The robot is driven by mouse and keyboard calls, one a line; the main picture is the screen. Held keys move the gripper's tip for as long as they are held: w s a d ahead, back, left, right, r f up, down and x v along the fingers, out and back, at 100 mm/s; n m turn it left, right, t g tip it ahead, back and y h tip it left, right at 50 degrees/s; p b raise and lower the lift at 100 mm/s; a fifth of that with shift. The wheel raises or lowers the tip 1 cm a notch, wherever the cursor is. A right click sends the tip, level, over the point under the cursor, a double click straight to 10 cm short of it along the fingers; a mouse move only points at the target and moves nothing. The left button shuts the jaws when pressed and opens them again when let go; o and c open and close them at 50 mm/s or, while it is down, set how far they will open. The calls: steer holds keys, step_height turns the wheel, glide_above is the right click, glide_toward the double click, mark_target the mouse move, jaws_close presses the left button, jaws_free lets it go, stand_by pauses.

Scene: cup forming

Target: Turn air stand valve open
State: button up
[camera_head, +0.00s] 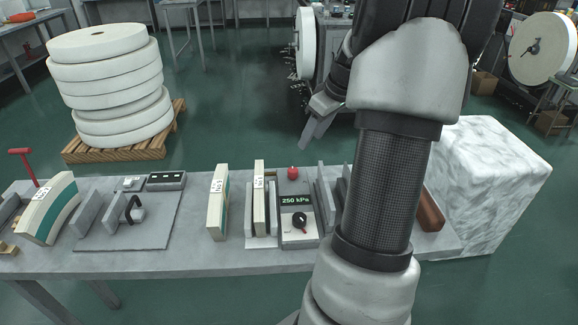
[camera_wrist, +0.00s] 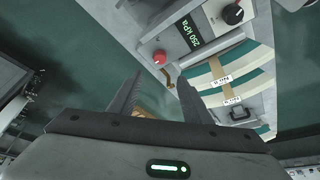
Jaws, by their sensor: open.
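The air stand is a grey box (camera_head: 298,236) on the table with a "250 kPa" display (camera_head: 296,200). In the wrist view the knob (camera_wrist: 231,14) is at the top right and the red cap (camera_wrist: 160,57) lies just beyond my fingertips. A small brass-coloured piece (camera_wrist: 169,79) shows near the right fingertip; its full shape is unclear. My gripper (camera_head: 312,135) is open and empty, above and beyond the table's far edge, apart from the stand.
Labelled curved segments (camera_head: 217,205) stand upright left of the air stand, close to it. A grey plate (camera_head: 125,232) with blocks is further left. A white marbled block (camera_head: 495,190) is at right. Stacked white wheels (camera_head: 108,90) stand on a pallet behind.

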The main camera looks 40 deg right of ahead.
mark_target(293, 170)
steer(key=b+x, duration=0.1)
steer(key=x, duration=1.4)
steer(key=shift+w+a+f+b, duration=0.1)
steer(key=shift+w+f+b, duration=0.2)
steer(key=shift+b, duration=0.1)
steer(key=c, duration=1)
